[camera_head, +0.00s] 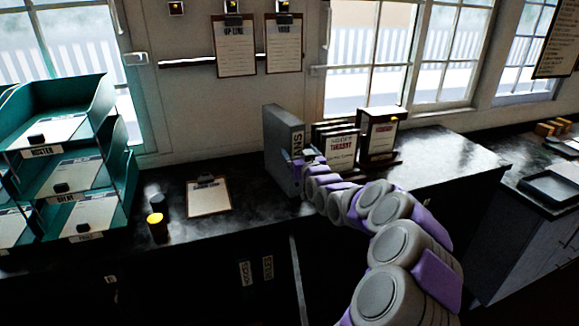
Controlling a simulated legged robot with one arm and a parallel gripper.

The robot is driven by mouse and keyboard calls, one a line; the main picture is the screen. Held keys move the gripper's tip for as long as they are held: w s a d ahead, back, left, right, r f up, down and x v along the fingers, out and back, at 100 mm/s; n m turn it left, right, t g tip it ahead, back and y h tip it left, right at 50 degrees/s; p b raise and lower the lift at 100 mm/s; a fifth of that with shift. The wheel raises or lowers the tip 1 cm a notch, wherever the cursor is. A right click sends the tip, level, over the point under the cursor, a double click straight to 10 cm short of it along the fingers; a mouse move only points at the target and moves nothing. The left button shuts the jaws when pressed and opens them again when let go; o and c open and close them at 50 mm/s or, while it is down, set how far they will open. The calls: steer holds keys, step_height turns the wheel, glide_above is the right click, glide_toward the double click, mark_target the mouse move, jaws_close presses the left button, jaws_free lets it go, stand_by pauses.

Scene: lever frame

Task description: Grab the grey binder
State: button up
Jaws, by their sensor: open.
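The grey binder (282,143) stands upright on the dark counter, in the middle of the view below the wall. Its spine carries a white label with dark letters, partly covered by my arm's end. My gripper (306,160) is at the binder's right side, in front of the spine, and overlaps it in the picture. It is open. The fingertips are small and dark here, so I cannot tell whether they touch the binder or sit around its edge. My arm reaches in from the lower right.
Signs and dark holders (340,145) stand just right of the binder. A clipboard (208,196) lies on the counter (240,215), left of the binder.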

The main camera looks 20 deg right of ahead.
steer(key=shift+w+d, duration=0.15)
steer(key=shift+d, duration=0.4)
steer(key=a, duration=0.2)
steer(key=shift+a+r, duration=0.1)
steer(key=shift+a, duration=0.25)
steer(key=shift+c, duration=1.1)
steer(key=shift+a, duration=0.35)
steer(key=c, duration=0.3)
steer(key=d, duration=0.2)
steer(key=shift+d, duration=0.3)
steer(key=c, duration=0.6)
steer(key=shift+c, duration=0.7)
steer(key=shift+a, duration=0.9)
jaws_close()
steer(key=shift+d, duration=0.1)
